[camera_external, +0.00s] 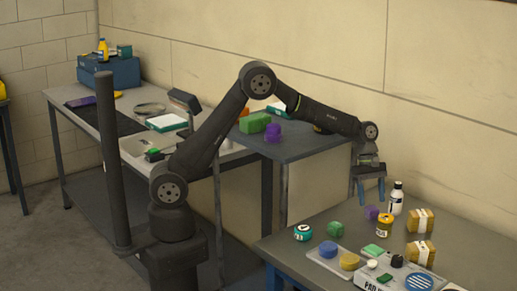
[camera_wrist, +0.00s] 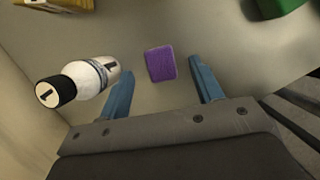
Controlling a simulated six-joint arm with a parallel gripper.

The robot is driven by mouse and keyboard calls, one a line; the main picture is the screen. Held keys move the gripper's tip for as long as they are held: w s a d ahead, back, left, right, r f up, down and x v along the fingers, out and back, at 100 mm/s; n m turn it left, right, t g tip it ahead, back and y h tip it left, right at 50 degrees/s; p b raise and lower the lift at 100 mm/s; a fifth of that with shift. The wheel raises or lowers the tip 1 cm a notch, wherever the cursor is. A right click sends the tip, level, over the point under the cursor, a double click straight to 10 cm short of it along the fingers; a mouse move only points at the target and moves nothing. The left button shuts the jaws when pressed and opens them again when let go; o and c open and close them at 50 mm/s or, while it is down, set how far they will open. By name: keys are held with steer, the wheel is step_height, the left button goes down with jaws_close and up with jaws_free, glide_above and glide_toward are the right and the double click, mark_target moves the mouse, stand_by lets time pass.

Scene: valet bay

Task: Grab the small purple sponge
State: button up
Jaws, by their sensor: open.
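The small purple sponge (camera_external: 371,212) lies on the grey table at the right, beside the white bottle. In the wrist view the purple sponge (camera_wrist: 160,64) lies flat, about midway between the fingertips in the picture. My gripper (camera_external: 371,194) is above the table, pointing down, close over the sponge. Its two blue fingers, also in the wrist view (camera_wrist: 161,72), are spread apart with nothing between them that they touch. The exact height gap to the sponge cannot be told.
A white bottle with a black cap (camera_external: 397,198) stands close beside the sponge; the wrist view shows it left of the fingers (camera_wrist: 95,78). A yellow jar (camera_external: 384,226), a green block (camera_external: 335,228) and brown packages (camera_external: 420,252) are nearby.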

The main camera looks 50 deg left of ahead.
mark_target(372, 207)
steer(key=x, duration=0.4)
steer(key=shift+a+f, duration=0.1)
steer(key=shift+f, duration=0.15)
steer(key=c, duration=1)
steer(key=shift+c, duration=0.2)
steer(key=shift+r, duration=0.1)
